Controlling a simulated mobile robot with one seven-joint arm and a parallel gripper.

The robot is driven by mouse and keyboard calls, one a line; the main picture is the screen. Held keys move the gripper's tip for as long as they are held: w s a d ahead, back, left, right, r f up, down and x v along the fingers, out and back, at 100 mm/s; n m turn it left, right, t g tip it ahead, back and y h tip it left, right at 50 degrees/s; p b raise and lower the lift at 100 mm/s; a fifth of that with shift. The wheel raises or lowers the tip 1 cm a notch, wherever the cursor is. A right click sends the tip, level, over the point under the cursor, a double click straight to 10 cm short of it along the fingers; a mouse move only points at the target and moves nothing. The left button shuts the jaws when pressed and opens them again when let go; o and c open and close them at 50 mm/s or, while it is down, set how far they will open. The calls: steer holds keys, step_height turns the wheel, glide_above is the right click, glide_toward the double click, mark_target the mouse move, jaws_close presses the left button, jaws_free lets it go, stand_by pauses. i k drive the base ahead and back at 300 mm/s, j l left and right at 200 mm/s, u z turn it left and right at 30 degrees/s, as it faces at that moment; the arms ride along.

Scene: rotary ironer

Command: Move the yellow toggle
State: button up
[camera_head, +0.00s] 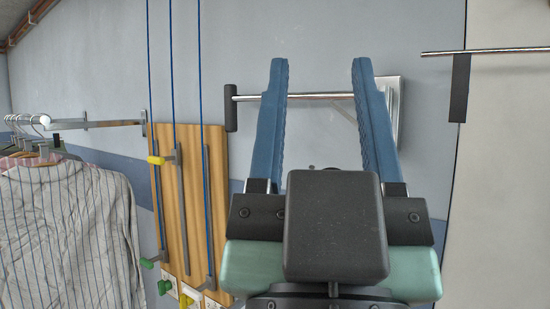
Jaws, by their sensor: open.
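A second yellow piece (185,299) shows low at the bottom of the board, partly cut off by the frame edge; I cannot tell which of the two is meant. My gripper (320,65) is open and empty, with its two blue fingers pointing up the picture. It is to the right of the board and apart from both yellow pieces.
Green pieces (164,286) sit low on the board. A striped shirt (65,235) hangs from a rail (98,124) at the left. A metal bar with a black end (231,108) shows behind my fingers, and another bar (485,51) is at the upper right.

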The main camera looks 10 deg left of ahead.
mark_target(174, 156)
steer(key=u, duration=0.75)
steer(key=i+j, duration=0.95)
steer(key=i, duration=0.15)
